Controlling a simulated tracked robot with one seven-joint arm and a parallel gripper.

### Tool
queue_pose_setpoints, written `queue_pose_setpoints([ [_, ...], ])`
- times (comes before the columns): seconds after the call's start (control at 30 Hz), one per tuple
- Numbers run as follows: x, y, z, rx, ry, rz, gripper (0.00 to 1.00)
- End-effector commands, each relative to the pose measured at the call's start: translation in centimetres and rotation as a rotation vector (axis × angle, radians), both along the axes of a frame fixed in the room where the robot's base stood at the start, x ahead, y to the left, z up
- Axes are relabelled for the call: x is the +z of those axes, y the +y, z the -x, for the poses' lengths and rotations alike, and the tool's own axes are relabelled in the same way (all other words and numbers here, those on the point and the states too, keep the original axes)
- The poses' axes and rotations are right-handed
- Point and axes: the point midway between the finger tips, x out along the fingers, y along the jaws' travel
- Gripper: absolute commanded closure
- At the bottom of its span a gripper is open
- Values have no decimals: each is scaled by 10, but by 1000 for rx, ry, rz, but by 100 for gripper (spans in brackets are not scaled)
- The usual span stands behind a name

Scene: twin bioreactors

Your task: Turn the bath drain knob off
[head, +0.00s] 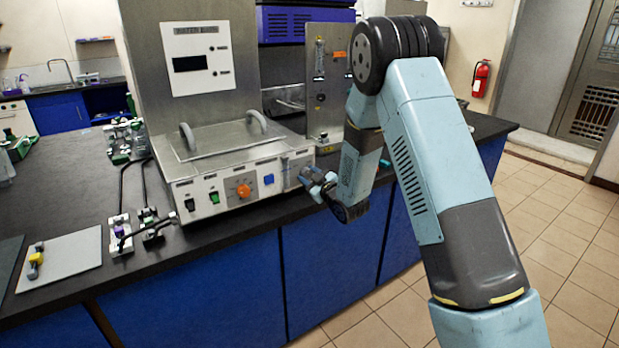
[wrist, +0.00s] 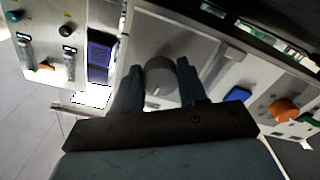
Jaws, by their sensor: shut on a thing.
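The water bath (head: 215,160) is a steel box with a two-handled lid on the dark bench. A round grey knob (wrist: 160,77), which I take to be the drain knob, is on its front in the wrist view, with a small pale mark low on its face. My gripper (wrist: 157,82) is shut on this knob, one dark finger on each side of it. In the head view my gripper (head: 309,179) is at the right end of the bath's front panel and hides the knob.
An orange knob (head: 243,190) and a blue switch (head: 269,180) are left of my gripper, with green and black switches farther left. A flowmeter panel (head: 325,85) stands behind. A white board (head: 65,260) lies at the bench's left.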

Motion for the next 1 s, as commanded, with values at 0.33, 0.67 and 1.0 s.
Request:
queue_pose_setpoints([
  [0.33, -1, -2, 0, -3, -181, 275, 89],
  [0.67, -1, -2, 0, -2, -341, 515, 89],
  [1.0, -2, -3, 0, -1, -444, 671, 89],
])
